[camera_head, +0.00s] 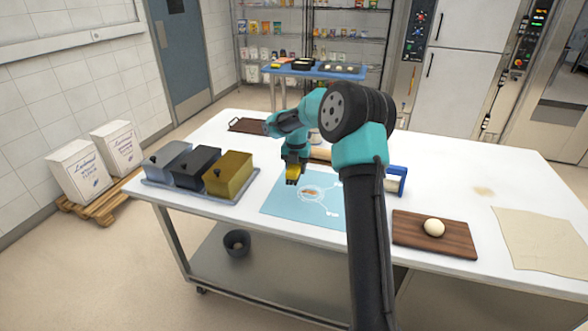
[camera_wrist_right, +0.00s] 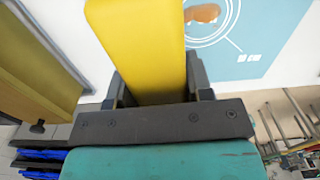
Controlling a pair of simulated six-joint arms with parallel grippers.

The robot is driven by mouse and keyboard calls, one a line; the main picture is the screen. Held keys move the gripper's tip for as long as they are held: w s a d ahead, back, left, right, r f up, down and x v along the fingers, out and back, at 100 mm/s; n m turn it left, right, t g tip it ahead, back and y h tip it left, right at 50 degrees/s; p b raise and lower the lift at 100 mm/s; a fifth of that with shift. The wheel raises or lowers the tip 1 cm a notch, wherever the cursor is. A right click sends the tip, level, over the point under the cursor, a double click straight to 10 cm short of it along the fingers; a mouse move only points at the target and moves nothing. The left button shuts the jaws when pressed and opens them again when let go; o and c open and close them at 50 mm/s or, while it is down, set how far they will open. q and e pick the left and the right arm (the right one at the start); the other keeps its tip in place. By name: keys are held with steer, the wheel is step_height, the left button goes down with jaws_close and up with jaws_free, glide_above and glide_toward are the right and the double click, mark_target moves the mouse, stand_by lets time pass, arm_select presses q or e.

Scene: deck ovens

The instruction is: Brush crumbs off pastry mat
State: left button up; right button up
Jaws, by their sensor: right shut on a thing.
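The light-blue pastry mat (camera_head: 280,208) lies flat on the white table, with white printed lines and a circle. A small brown patch of crumbs (camera_head: 311,191) lies in the printed circle; it also shows in the right wrist view (camera_wrist_right: 203,13) at the top, by the blue mat (camera_wrist_right: 270,40). My right gripper (camera_head: 292,170) is above the mat's upper left part, shut on a yellow tool (camera_head: 292,177). In the right wrist view the yellow tool (camera_wrist_right: 138,45) fills the space between the fingers (camera_wrist_right: 150,85). Its far end is out of view. My left gripper is not in view.
Three lidded tins (camera_head: 228,176) stand on a tray at the left. A rolling pin (camera_head: 320,153) and a blue-and-white object (camera_head: 396,181) are behind my arm. A dough ball (camera_head: 434,227) sits on a wooden board (camera_head: 408,236); a beige sheet (camera_head: 540,240) lies further right.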

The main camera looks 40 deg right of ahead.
mark_target(296, 190)
steer(key=shift+f, duration=0.1)
steer(key=shift+f, duration=3.65)
steer(key=shift+s+d+f, duration=0.1)
steer(key=shift+s+f, duration=0.05)
steer(key=shift+f, duration=0.05)
steer(key=shift+c, duration=0.3)
steer(key=shift+s+d+f, duration=0.1)
steer(key=shift+s+d, duration=0.2)
steer(key=shift+s, duration=0.25)
steer(key=shift+s+d+f, duration=0.1)
steer(key=shift+s+d, duration=0.15)
steer(key=shift+s, duration=0.25)
steer(key=shift+s+d, duration=0.45)
steer(key=shift+s, duration=0.3)
steer(key=shift+s+d, duration=0.45)
steer(key=shift+s, duration=0.3)
steer(key=shift+s+d, duration=0.45)
steer(key=shift+s, duration=0.3)
steer(key=shift+w, duration=0.1)
steer(key=shift+w+a, duration=0.7)
steer(key=shift+w, duration=0.45)
steer(key=shift+w+a, duration=0.65)
steer(key=shift+w, duration=0.45)
steer(key=shift+w+a, duration=0.7)
steer(key=shift+w, duration=0.45)
steer(key=shift+r, duration=4.15)
